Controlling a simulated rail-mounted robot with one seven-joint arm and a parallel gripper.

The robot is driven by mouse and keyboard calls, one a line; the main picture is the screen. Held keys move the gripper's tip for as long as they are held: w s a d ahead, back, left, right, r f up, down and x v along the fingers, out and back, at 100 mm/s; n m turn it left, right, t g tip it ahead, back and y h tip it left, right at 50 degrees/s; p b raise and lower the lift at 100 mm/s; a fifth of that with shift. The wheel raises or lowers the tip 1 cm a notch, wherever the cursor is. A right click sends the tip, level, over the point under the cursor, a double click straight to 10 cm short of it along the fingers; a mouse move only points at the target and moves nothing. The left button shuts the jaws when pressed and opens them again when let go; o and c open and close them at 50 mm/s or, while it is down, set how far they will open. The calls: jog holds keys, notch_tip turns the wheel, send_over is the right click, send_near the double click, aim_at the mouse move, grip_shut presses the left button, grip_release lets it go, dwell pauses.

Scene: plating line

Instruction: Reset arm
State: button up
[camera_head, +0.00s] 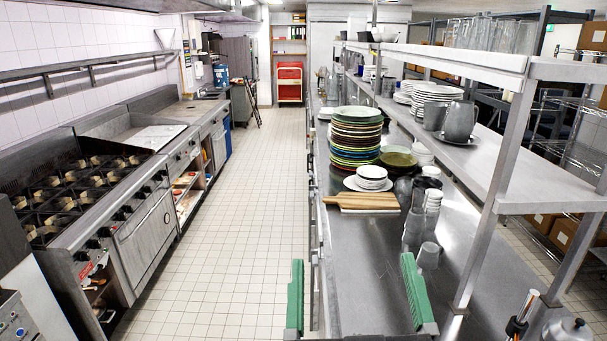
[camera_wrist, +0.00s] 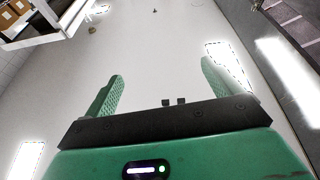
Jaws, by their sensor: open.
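My gripper (camera_head: 351,261) shows at the bottom of the head view, its two green fingers wide apart and pointing upward. One finger is over the aisle side and the other in front of the steel counter (camera_head: 385,262). In the wrist view my gripper (camera_wrist: 161,70) is open, with nothing between the ridged green fingers. Beyond them is a pale surface with bright panels, apparently the ceiling.
A tall stack of colored plates (camera_head: 355,137), white bowls (camera_head: 371,176), a wooden board (camera_head: 362,202) and cups (camera_head: 429,220) stand on the counter. A steel shelf (camera_head: 545,185) overhangs it at right. A stove (camera_head: 75,195) stands left. The tiled aisle (camera_head: 240,200) is clear.

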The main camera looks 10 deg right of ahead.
jog(key=s+a+r+t+y, duration=0.3)
jog(key=s+a+r, duration=0.3)
jog(key=a+r, duration=0.25)
notch_tip(320, 180, up, 14)
jog(key=p, duration=1.3)
